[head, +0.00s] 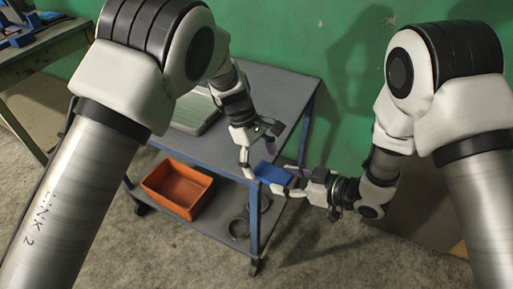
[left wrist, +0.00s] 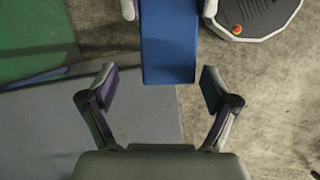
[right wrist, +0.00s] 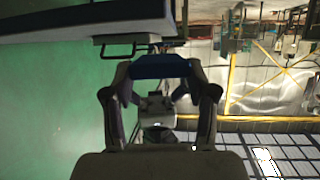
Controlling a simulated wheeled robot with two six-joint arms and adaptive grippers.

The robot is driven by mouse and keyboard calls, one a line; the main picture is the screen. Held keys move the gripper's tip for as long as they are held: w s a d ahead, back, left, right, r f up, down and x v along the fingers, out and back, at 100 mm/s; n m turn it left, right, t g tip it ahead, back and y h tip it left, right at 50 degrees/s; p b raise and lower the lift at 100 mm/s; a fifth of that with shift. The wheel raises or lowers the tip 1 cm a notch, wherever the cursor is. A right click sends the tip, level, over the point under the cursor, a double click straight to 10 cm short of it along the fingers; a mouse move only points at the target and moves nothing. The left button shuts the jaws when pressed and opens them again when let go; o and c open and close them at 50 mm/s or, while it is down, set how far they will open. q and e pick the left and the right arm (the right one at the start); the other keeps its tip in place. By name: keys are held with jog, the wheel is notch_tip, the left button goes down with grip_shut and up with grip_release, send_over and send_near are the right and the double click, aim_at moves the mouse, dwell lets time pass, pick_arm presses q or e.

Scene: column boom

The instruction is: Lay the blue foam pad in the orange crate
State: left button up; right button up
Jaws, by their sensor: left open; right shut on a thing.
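The blue foam pad (head: 272,173) is held in the air by the front corner of the cart's upper shelf. My right gripper (head: 287,178) is shut on it; in the right wrist view the pad (right wrist: 162,66) spans between the fingers. My left gripper (head: 258,150) is open and empty at the pad's other side. In the left wrist view the pad's free end (left wrist: 168,50) lies just ahead of the open left fingers (left wrist: 160,85), seemingly not touching them. The orange crate (head: 158,193) stands on the cart's lower shelf, open at the top; its visible inside looks empty.
The cart has a grey upper shelf (head: 275,87) above a lower shelf (head: 215,205), with blue posts (head: 254,220). A grey-green case (head: 196,117) sits on the upper shelf. Grey rings (head: 239,228) lie right of the crate. A workbench (head: 45,50) stands at far left, a green wall (head: 285,40) behind.

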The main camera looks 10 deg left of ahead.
pick_arm(q)
jog(key=c, duration=1.2)
jog(key=shift+c, duration=0.6)
pick_arm(e)
jog(key=o, duration=1.2)
jog(key=shift+s, duration=0.1)
